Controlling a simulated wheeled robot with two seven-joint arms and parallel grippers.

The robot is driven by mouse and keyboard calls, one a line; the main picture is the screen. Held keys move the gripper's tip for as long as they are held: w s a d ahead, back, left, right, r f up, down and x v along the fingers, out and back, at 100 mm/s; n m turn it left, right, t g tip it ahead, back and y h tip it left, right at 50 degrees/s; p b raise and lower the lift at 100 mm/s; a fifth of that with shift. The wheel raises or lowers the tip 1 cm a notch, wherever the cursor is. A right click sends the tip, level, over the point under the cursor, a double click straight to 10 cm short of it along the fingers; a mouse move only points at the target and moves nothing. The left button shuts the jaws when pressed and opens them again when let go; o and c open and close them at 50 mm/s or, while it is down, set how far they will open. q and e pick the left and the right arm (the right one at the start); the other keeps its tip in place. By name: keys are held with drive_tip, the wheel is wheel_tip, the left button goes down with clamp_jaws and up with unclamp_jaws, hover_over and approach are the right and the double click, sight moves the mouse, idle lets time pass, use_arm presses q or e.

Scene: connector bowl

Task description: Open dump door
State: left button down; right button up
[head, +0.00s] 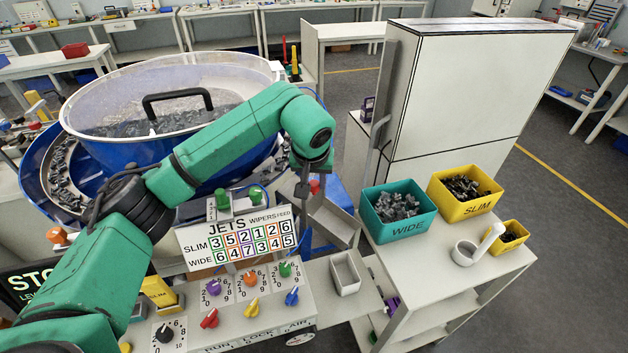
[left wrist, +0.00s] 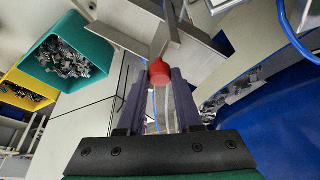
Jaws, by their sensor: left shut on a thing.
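My left gripper (head: 308,188) reaches over the machine from the left, its fingers pointing down at the metal chute (head: 332,218). It is shut on a red knob (left wrist: 160,72), which sits between its fingertips in the left wrist view. The knob also shows as a bit of red beside the gripper in the head view (head: 315,187). Grey metal plates (left wrist: 150,30) of the chute lie just beyond the knob. Which plate is the dump door, and whether it is open, I cannot tell. My right gripper is not in view.
The blue feeder bowl (head: 100,150) with its clear lid stands left. The control panel (head: 240,290) with coloured knobs is below my arm. A small empty grey bin (head: 345,272) stands near the chute. Teal WIDE bin (head: 390,228) and yellow SLIM bin (head: 470,208) stand right.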

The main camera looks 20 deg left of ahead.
use_arm(q)
drive_tip(key=shift+r, duration=0.1)
idle(0.5)
wheel_tip(320, 180, up, 4)
drive_tip(key=shift+r+p, duration=0.2)
drive_tip(key=shift+p, duration=0.95)
drive_tip(key=shift+f, duration=0.1)
drive_tip(key=c, duration=0.6)
unclamp_jaws()
drive_tip(key=b+v, duration=0.3)
drive_tip(key=v, duration=1.1)
drive_tip(key=shift+s+r, duration=0.15)
drive_tip(key=shift+r, duration=0.1)
